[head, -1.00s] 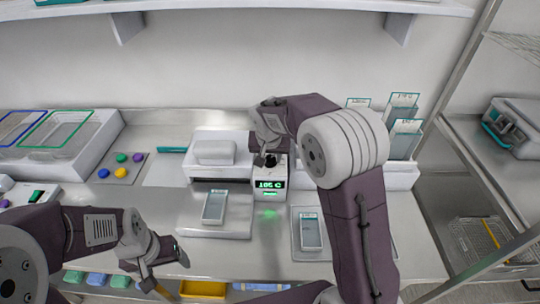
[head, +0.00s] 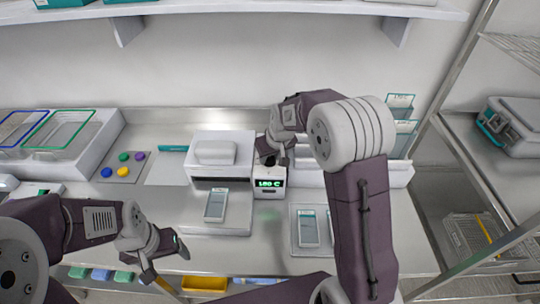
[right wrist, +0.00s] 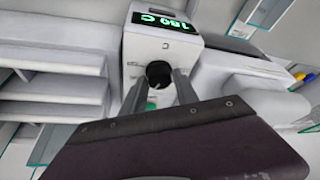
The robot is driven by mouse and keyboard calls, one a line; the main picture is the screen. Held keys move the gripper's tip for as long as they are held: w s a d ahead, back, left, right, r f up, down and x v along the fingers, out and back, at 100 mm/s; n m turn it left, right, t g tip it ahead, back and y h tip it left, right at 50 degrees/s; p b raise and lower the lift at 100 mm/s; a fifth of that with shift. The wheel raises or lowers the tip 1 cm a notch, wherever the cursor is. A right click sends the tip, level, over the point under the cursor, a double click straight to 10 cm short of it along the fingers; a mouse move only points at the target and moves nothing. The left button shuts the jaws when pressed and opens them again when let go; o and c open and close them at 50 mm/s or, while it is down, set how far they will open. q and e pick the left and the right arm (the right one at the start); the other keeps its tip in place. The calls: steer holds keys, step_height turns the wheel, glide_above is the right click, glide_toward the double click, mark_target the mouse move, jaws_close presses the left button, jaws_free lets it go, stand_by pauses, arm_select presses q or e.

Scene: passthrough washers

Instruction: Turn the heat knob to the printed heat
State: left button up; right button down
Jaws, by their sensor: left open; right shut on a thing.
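The heat box is a small white unit (head: 269,187) with a green lit display (head: 270,183), at the middle of the bench; the display reads about 180 C. The right wrist view shows the same display (right wrist: 160,22) and a black round knob (right wrist: 158,74) on the unit. My right gripper (head: 270,158) is shut on the knob, with one finger on either side in the right wrist view (right wrist: 163,88). My left gripper (head: 167,265) is open and empty at the bench's front left. Cards with print (head: 216,205) lie nearby; their print is too small to read.
A white sealer-like machine (head: 222,143) stands left of the unit. A tray (head: 295,245) with pouches lies in front right. Colored buttons (head: 123,170) and framed bins (head: 60,160) are at the left. A card rack (head: 400,174) stands behind my right arm.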

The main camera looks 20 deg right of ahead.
steer(key=c, duration=0.9)
jaws_free()
steer(key=shift+c, duration=0.2)
steer(key=v, duration=0.9)
steer(key=shift+b, duration=0.35)
steer(key=shift+s+r, duration=0.1)
steer(key=s+d+f+m+g, duration=0.1)
steer(key=s+f, duration=0.5)
steer(key=s, duration=0.4)
steer(key=s+f+m+g, duration=0.1)
steer(key=s+f+g, duration=0.1)
steer(key=s+f, duration=0.4)
steer(key=s, duration=0.4)
steer(key=shift+s+d+f, duration=0.2)
steer(key=shift+d+f, duration=0.2)
